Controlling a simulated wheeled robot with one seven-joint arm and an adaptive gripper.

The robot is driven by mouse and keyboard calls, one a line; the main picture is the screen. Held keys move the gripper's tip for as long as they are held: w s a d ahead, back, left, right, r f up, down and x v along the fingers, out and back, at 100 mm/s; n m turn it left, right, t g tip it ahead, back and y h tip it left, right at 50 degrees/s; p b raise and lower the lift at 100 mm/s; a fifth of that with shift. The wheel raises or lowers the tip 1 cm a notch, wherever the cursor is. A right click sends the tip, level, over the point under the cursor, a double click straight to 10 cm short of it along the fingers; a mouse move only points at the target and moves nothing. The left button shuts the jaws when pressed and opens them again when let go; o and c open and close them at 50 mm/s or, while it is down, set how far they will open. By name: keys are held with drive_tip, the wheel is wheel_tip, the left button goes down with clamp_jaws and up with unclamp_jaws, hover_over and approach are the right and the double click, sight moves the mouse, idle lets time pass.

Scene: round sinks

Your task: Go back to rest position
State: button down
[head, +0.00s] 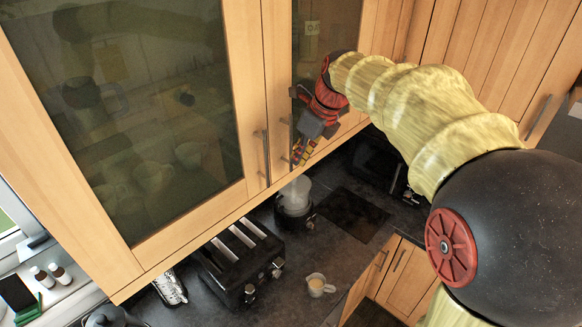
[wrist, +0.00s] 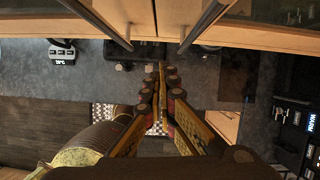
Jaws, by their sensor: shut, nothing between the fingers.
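My gripper (head: 299,155) is shut and empty, in front of the wall cabinet's glass doors and close to their lower edge. Its closed fingers also show in the wrist view (wrist: 162,78), pointing towards the gap between two bar handles. The left door handle (head: 266,158) is just left of the gripper in the head view. My yellow-covered arm reaches in from the right and hides part of the cabinet front.
The glass-fronted cabinet (head: 250,195) is shut, with cups and a pot behind the glass. Below on the dark counter are a toaster (head: 240,262), a clear-topped appliance (head: 295,197) and a white mug (head: 318,285). Bottles (head: 50,273) stand by the window.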

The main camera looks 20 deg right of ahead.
drive_tip(key=a+v, duration=0.1)
drive_tip(key=v, duration=0.4)
drive_tip(key=s+a+f+n+b, duration=0.3)
drive_tip(key=s+f+n+b, duration=0.5)
drive_tip(key=f, duration=0.4)
drive_tip(key=s+a+f+n+t+h+b, duration=0.1)
drive_tip(key=s+a+f+n+b, duration=0.2)
drive_tip(key=s+f+n+b, duration=0.5)
drive_tip(key=s+a+f+n+h+b, duration=0.1)
drive_tip(key=s+a+f+n+b, duration=0.2)
drive_tip(key=s+f+n+b, duration=0.4)
drive_tip(key=shift+s+a+f+n+t+b, duration=0.35)
drive_tip(key=shift+f+n+b, duration=2.7)
drive_tip(key=shift+f, duration=2.5)
drive_tip(key=shift+s+d+n+p, duration=0.1)
drive_tip(key=shift+n+p, duration=0.45)
drive_tip(key=shift+p, duration=0.05)
